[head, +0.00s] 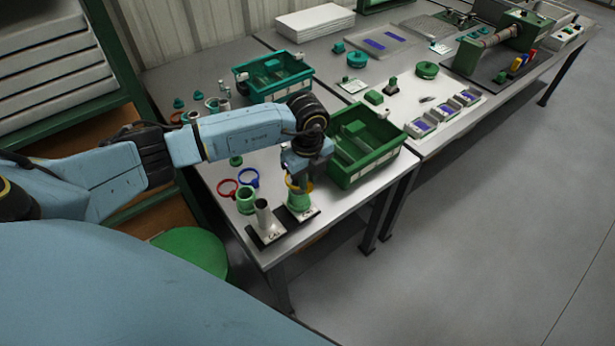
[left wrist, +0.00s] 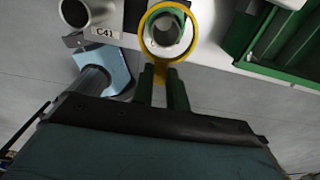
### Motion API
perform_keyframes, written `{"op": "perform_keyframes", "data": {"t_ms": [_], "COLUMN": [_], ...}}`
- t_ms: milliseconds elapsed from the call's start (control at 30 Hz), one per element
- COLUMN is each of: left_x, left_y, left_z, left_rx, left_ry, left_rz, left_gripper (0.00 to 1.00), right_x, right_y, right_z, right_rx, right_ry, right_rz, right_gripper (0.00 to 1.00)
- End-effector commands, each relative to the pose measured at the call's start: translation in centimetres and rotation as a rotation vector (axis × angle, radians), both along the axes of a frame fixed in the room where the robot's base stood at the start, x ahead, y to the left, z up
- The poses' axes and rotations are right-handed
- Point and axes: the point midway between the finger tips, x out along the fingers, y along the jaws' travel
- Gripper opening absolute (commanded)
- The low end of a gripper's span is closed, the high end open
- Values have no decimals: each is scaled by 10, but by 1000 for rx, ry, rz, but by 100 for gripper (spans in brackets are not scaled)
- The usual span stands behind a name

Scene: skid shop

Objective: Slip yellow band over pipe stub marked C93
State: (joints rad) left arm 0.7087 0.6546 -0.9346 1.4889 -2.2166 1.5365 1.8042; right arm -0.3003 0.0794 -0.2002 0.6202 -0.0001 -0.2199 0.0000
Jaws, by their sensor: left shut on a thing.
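My left gripper (head: 299,178) points down over the front edge of the near bench. It is shut on the yellow band (head: 291,186); the wrist view shows its fingers (left wrist: 163,85) on the band's near edge. In that view the yellow band (left wrist: 142,36) encircles the outline of a pipe stub with a green part (head: 299,203). I cannot tell whether the band is around the stub or just above it. This stub stands upright on a black base; its label is too small to read. The stub beside it (head: 264,216) is bare grey, labelled C41 (left wrist: 104,32).
A red ring (head: 228,187), a blue ring (head: 248,178) and a green cup (head: 246,200) lie left of the stubs. A green crate (head: 366,167) stands close on the right, another (head: 273,78) behind. Open floor lies in front of the bench.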

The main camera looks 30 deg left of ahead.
Motion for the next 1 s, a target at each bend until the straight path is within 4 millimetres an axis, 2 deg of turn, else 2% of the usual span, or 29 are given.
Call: {"op": "perform_keyframes", "data": {"t_ms": [1000], "left_x": [0], "left_y": [0], "left_z": [-14], "left_rx": [0], "left_ry": [0], "left_rz": [0], "left_gripper": [0], "right_x": [0], "right_y": [0], "right_z": [-8], "right_rx": [0], "right_ry": [1], "right_rz": [0], "right_gripper": [36]}}
